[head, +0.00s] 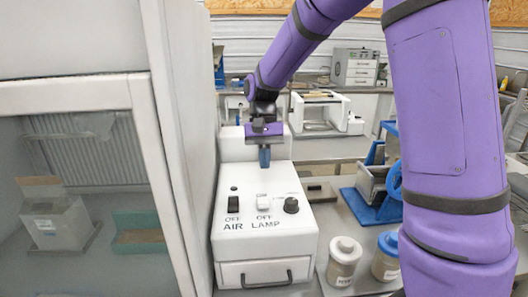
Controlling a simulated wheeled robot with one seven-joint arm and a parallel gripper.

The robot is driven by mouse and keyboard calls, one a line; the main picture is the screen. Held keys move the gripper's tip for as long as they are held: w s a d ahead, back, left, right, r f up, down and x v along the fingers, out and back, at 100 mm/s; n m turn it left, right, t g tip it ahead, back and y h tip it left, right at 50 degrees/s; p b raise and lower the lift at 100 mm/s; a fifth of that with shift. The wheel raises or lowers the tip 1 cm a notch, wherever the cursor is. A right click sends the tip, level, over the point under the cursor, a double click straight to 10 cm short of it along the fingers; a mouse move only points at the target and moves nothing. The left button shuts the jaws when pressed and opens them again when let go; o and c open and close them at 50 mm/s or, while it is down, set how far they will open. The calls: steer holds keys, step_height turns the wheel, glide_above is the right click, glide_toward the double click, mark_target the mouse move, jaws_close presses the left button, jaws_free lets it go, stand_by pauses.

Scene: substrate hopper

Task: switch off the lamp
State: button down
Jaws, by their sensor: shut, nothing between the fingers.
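A white control box (240,262) stands in the middle of the view, with a sloped front panel. The lamp switch (263,203) is a small pale rocker above the word LAMP, with OFF printed just below it; I cannot tell which way it is tipped. A dark air switch (233,204) sits to its left and a round black knob (291,205) to its right. My gripper (264,162) is shut and empty, pointing down over the upper part of the box, behind the lamp switch and apart from it. No lamp is clearly visible.
A glass-fronted cabinet (155,150) stands close on the left. Two lidded jars (343,262) stand right of the box, near a blue-framed device (371,190).

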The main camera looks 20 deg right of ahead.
mark_target(266, 203)
steer(key=x, duration=0.9)
steer(key=shift+f, duration=0.1)
steer(key=shift+s+f+t, duration=0.3)
steer(key=shift+t, duration=0.1)
steer(key=shift+w, duration=0.1)
steer(key=shift+w+d+r, duration=0.2)
steer(key=shift+w, duration=0.55)
steer(key=w+v, duration=0.1)
steer(key=v, duration=1.3)
steer(key=shift+s+f, duration=0.1)
